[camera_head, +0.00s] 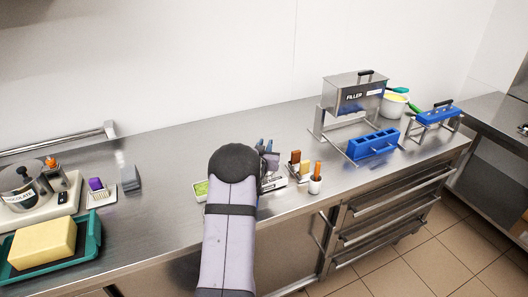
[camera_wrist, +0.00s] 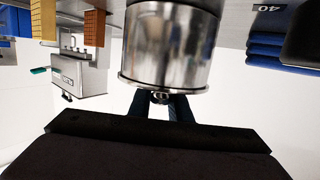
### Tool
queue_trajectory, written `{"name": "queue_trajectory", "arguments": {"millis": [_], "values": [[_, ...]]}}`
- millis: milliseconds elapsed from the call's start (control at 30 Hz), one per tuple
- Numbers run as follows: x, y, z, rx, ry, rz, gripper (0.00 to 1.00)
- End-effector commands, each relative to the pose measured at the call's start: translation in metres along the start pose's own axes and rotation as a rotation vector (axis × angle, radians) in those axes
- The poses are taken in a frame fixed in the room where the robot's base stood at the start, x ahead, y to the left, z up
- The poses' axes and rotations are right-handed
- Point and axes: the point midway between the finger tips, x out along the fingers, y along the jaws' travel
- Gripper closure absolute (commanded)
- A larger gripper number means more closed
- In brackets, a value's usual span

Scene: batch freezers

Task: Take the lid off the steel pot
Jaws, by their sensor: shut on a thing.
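A shiny steel pot (camera_wrist: 170,45) fills the upper middle of the wrist view, which shows the scene upside down. Its lid (camera_wrist: 163,87) shows as a thin rim at the pot's mouth, and I see no clear gap between them. My gripper (camera_wrist: 161,98) has its two dark blue fingers shut on the small knob of the lid. In the head view my gripper (camera_head: 265,147) is over the middle of the counter, largely behind my own arm. My arm hides most of the pot there.
Sample bars (camera_head: 295,163) and a white cup (camera_head: 315,185) stand close to the right of my gripper. The filler (camera_head: 354,95) and a blue mould (camera_head: 374,144) are farther right. A chocolate pot (camera_head: 22,183) and teal tray (camera_head: 87,245) are at left. Bare counter lies behind.

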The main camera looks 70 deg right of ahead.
Motion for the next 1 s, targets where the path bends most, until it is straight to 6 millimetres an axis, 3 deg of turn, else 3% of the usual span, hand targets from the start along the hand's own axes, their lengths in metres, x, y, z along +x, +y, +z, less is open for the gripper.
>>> {"name": "queue_trajectory", "arguments": {"millis": [267,700,1000], "values": [[-0.003,0.000,-0.018,0.001,0.005,0.000,1.00],[-0.017,0.000,-0.085,0.000,0.005,0.000,1.00],[-0.020,0.000,-0.098,0.000,0.000,0.000,1.00]]}}
